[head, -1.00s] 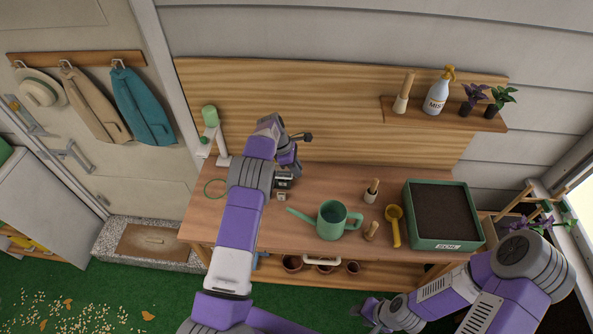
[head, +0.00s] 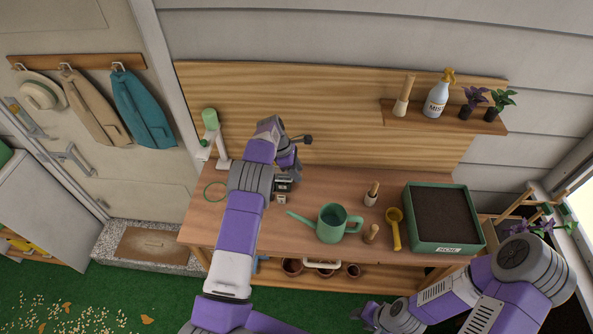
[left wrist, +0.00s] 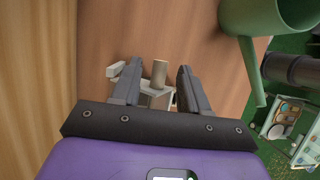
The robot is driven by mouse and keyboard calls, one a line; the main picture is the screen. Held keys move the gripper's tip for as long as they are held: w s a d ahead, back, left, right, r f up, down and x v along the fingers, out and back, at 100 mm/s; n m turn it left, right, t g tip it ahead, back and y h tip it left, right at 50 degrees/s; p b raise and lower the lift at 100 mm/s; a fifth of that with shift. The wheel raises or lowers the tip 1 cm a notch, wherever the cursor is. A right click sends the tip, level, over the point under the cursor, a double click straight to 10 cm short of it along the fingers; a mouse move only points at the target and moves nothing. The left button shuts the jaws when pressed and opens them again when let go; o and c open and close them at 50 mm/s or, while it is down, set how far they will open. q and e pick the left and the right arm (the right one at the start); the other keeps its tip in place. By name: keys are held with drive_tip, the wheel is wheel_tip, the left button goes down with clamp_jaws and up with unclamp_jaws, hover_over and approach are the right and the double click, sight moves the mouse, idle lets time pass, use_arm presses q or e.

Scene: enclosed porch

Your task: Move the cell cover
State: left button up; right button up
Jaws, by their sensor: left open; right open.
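A small pale block (head: 281,198) sits on the wooden bench, just below my left gripper (head: 284,187). In the left wrist view the pale block (left wrist: 154,97) has an upright tan cylinder (left wrist: 159,73) at it, and a small pale piece (left wrist: 115,70) lies beside the left finger. I cannot tell for sure which of these parts is the cell cover. My left gripper (left wrist: 158,78) is open, pointing down, with its fingers on either side of the cylinder and block; contact is not clear. My right gripper (head: 366,309) is open, low in front of the bench, away from these parts.
A green watering can (head: 331,224) stands right of the block. Further right are wooden-handled tools (head: 371,194), a yellow scoop (head: 394,228) and a green soil tray (head: 446,247). A green ring (head: 214,191) and a lamp (head: 222,158) are at the left. The bench's front left is clear.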

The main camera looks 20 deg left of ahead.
use_arm(q)
drive_tip(key=b+v, duration=0.1)
drive_tip(key=v, duration=0.6)
drive_tip(key=shift+a+r, duration=0.15)
drive_tip(key=shift+r, duration=0.1)
drive_tip(key=shift+f, duration=0.1)
